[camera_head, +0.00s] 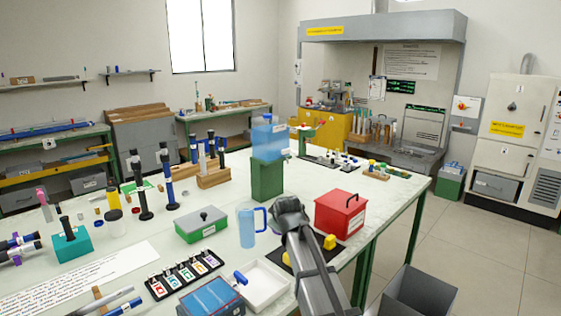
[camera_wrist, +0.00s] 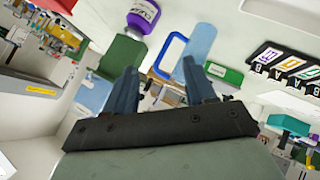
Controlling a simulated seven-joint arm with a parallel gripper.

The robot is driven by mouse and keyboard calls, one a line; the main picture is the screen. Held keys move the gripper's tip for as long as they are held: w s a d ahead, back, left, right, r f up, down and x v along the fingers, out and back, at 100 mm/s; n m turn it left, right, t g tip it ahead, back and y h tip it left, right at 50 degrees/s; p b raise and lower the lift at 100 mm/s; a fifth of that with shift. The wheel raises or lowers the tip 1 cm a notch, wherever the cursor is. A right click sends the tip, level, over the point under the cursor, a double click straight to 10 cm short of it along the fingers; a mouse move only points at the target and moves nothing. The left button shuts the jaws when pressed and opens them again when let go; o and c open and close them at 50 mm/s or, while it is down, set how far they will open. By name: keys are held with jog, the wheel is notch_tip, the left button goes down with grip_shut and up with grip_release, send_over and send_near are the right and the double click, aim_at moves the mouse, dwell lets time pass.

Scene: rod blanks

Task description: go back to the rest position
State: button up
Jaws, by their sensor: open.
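My gripper (camera_wrist: 160,68) shows in the wrist view with its two blue-grey fingers apart and no object held between them. Behind the fingers, apart from them as far as I can tell, are a light blue jug (camera_wrist: 200,42) and a green block (camera_wrist: 122,60). In the head view my grey arm reaches up from the bottom edge, right of the blue jug (camera_head: 247,226); I cannot make out the fingertips there. Dark upright rods (camera_head: 143,188) stand on the left part of the table, and more rods stand in a wooden rack (camera_head: 213,178).
A red box (camera_head: 340,215) stands close to the right of my arm. A white tray (camera_head: 264,288) and a card strip (camera_head: 184,274) lie to its left. A green stand (camera_head: 267,182) holds a blue tank (camera_head: 268,138). A grey bin (camera_head: 419,293) is beyond the table's right edge.

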jog(key=w+d+f+m+t+h, duration=0.1)
jog(key=w+d+m, duration=0.1)
jog(key=d, duration=0.8)
jog(key=w+d+f+m+t+h, duration=0.1)
jog(key=d+m+h, duration=0.15)
jog(key=d, duration=0.75)
jog(key=s+d+f+m+g, duration=0.15)
jog(key=s+f, duration=0.25)
jog(key=f, duration=0.5)
jog(key=s+d+f+m+g, duration=0.1)
jog(key=s+d+f+g, duration=0.15)
jog(key=f, duration=0.55)
jog(key=s+d+f+m+g, duration=0.15)
jog(key=s+f, duration=0.25)
jog(key=f, duration=0.5)
jog(key=s+a+f+m+g+y, duration=0.15)
jog(key=s+f+g, duration=0.45)
jog(key=s+f, duration=1.75)
jog(key=s+a+f+g, duration=0.2)
jog(key=s, duration=0.7)
jog(key=s+a+f+g, duration=0.2)
jog(key=s, duration=0.8)
jog(key=s+a+f+m+g, duration=0.1)
jog(key=s+a+f+g, duration=0.1)
jog(key=s, duration=0.7)
jog(key=shift+s+a+f+g, duration=0.15)
jog(key=shift+s+a+g, duration=0.15)
jog(key=shift+g, duration=0.25)
